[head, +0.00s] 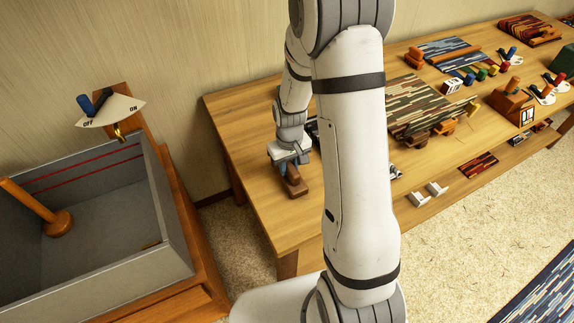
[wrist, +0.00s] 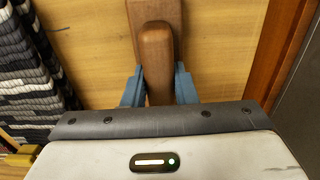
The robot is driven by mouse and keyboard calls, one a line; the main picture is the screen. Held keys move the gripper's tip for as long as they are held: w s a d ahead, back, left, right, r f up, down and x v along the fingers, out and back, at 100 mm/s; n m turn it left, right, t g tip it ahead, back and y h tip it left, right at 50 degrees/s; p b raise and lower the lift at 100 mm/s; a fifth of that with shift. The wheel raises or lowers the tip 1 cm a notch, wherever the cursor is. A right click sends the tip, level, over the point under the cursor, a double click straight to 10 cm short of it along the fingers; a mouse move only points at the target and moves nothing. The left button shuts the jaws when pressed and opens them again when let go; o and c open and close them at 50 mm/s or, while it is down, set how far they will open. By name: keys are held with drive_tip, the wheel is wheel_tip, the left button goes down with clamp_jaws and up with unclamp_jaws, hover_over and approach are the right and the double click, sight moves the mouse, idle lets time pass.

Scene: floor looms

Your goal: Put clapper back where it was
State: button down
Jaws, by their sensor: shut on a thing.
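The clapper is a brown wooden piece with a rounded grip on a flat board; it shows in the head view (head: 294,185) at the left end of the table (head: 255,200). In the wrist view the clapper (wrist: 157,45) points away from me between the blue fingers. My gripper (head: 289,162) is shut on the grip, with one finger on each side; it also shows in the wrist view (wrist: 159,88). I cannot tell whether the board touches the table top.
A grey bin (head: 105,290) with an orange post (head: 35,205) and an ON/OFF dial (head: 110,110) stands left. Striped weavings (head: 420,105), coloured pegs and wooden pieces crowd the table's right part. My arm hides the table's middle. Bare wood surrounds the clapper.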

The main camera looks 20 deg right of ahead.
sight(289, 164)
drive_tip(key=shift+f, duration=0.2)
drive_tip(key=c, duration=1.2)
unclamp_jaws()
drive_tip(key=shift+r, duration=0.1)
drive_tip(key=shift+o, duration=0.2)
wheel_tip(289, 164, up, 12)
drive_tip(key=s+r+m+t, duration=0.1)
drive_tip(key=s+r, duration=0.5)
drive_tip(key=s, duration=0.3)
drive_tip(key=s+r+m+t, duration=0.1)
drive_tip(key=s+r, duration=0.4)
drive_tip(key=s, duration=0.4)
drive_tip(key=shift+a+r+t, duration=0.3)
drive_tip(key=shift+r+t, duration=0.1)
